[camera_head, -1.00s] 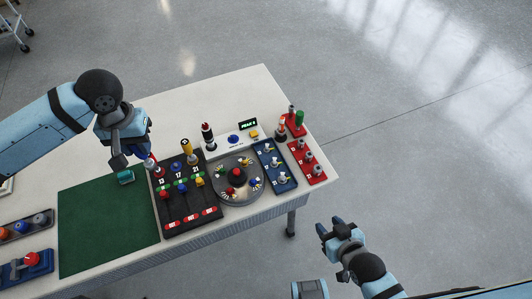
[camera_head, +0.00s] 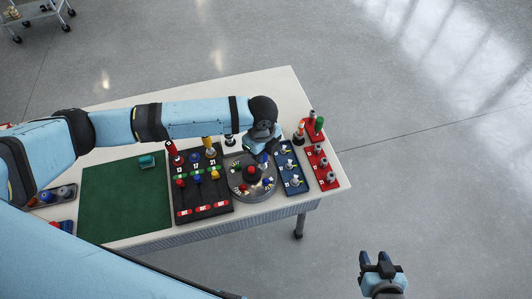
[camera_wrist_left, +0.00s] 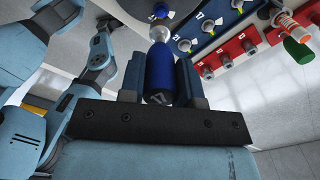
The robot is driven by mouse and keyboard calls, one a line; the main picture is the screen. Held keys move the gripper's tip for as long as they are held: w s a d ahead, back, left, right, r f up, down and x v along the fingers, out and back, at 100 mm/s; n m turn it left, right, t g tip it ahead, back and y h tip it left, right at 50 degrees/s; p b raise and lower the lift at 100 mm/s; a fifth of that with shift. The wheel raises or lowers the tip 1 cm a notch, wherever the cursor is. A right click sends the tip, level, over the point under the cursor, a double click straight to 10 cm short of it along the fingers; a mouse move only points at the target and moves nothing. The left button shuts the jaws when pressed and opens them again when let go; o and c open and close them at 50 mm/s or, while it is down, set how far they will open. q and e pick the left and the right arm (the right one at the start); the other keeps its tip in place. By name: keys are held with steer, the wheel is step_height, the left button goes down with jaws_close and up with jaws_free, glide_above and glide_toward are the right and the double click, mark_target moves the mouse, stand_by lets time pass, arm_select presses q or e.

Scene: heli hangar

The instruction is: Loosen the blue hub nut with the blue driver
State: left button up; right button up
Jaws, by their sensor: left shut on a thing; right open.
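The blue driver (camera_wrist_left: 158,75) is held upright between the fingers of my left gripper (camera_wrist_left: 160,85), which is shut on its handle. The driver's pale shaft end points toward a blue nut (camera_wrist_left: 160,11) at the top of the left wrist view; I cannot tell whether they touch. In the head view my left gripper (camera_head: 258,146) is over the back of the grey round hub (camera_head: 235,191). The hub bears a red centre knob (camera_head: 250,171) and small coloured nuts; my gripper partly hides its back edge. My right gripper (camera_head: 378,264) is open and empty, off the table.
A black rack (camera_head: 203,198) with red and yellow drivers stands left of the hub. A blue panel (camera_head: 289,166) and a red panel (camera_head: 321,166) with fittings are to its right. A green mat (camera_head: 122,205) bears a teal block (camera_head: 147,161) at its back corner.

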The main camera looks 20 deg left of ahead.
mark_target(266, 166)
arm_select(q)
steer(key=m, duration=0.1)
steer(key=d+f+m, duration=0.1)
steer(key=m, duration=0.1)
steer(key=shift+f, duration=0.25)
step_height(266, 166, down, 4)
steer(key=b, duration=0.4)
steer(key=shift+f+b, duration=0.25)
steer(key=shift+b, duration=0.15)
steer(key=shift+s, duration=0.1)
steer(key=shift+f, duration=0.35)
stand_by(0.5)
steer(key=shift+f, duration=0.65)
stand_by(0.4)
